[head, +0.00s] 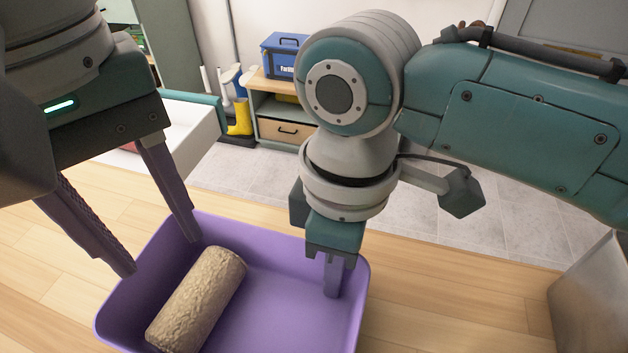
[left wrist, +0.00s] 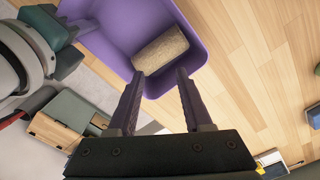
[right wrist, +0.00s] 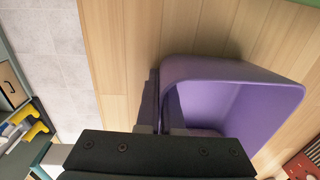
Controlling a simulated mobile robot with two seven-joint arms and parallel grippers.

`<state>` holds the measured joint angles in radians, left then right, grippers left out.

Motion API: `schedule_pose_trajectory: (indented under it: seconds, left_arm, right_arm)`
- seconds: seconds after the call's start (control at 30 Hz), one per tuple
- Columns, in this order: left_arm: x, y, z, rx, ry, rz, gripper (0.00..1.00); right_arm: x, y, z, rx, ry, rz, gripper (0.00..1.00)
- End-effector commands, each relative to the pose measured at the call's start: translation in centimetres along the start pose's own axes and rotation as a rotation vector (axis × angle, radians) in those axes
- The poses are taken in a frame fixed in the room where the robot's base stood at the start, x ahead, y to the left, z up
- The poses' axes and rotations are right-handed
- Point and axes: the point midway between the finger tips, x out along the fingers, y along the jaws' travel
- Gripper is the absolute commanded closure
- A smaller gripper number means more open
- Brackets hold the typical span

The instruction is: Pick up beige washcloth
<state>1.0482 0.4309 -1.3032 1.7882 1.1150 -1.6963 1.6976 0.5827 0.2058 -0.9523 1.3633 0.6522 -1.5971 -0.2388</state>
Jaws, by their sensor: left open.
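The beige washcloth (head: 198,300) is a rolled, textured cylinder lying in the left part of a purple bin (head: 345,268). It also shows in the left wrist view (left wrist: 160,50), beyond the fingertips and roughly between them. My left gripper (head: 158,254) is open and empty at the left side of the bin, apart from the washcloth. My right gripper (head: 332,292) is at the bin's right far side. In the right wrist view its fingers (right wrist: 161,100) are close together, one on each side of the bin wall. Whether the cloth touches the bin's near wall is hard to tell.
A wooden floor (head: 440,300) surrounds the bin, with grey tiles (head: 490,220) behind. A low cabinet (head: 280,125) with a blue toolbox (head: 284,55) and yellow boots (head: 240,118) stands at the back. A metallic box (head: 590,300) is at the right edge.

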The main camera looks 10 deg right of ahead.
Motion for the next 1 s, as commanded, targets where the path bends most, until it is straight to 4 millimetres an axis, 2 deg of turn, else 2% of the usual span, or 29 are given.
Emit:
schedule_pose_trajectory:
  seconds: [0.13, 0.37, 0.47, 0.57, 0.8, 1.0]
  left_arm:
    - [-0.01, 0.0, 0.0, 0.0, 0.0, 0.0, 0.5]
    - [0.0, 0.0, 0.0, 0.001, 0.0, 0.0, 0.25]
    - [-0.04, 0.1, 0.01, 0.031, 0.001, 0.002, 0.23]
    - [-0.11, 0.3, 0.06, 0.134, 0.002, 0.006, 0.23]
    - [-0.47, 0.73, -0.12, 0.585, 0.013, 0.011, 0.23]
    - [-0.57, 0.42, -0.37, 0.892, 0.007, 0.004, 0.23]
  right_arm:
    - [-0.02, -0.01, -0.03, 0.0, 0.001, 0.0, 1.0]
    - [-0.02, -0.01, -0.03, 0.0, 0.001, 0.0, 1.0]
    - [-0.02, -0.01, -0.03, 0.0, 0.001, 0.0, 1.0]
    - [-0.02, -0.01, -0.03, 0.0, 0.001, 0.0, 1.0]
    - [-0.03, -0.01, -0.03, 0.0, 0.001, 0.0, 1.0]
    - [-0.03, 0.0, -0.03, 0.0, 0.001, 0.0, 1.0]
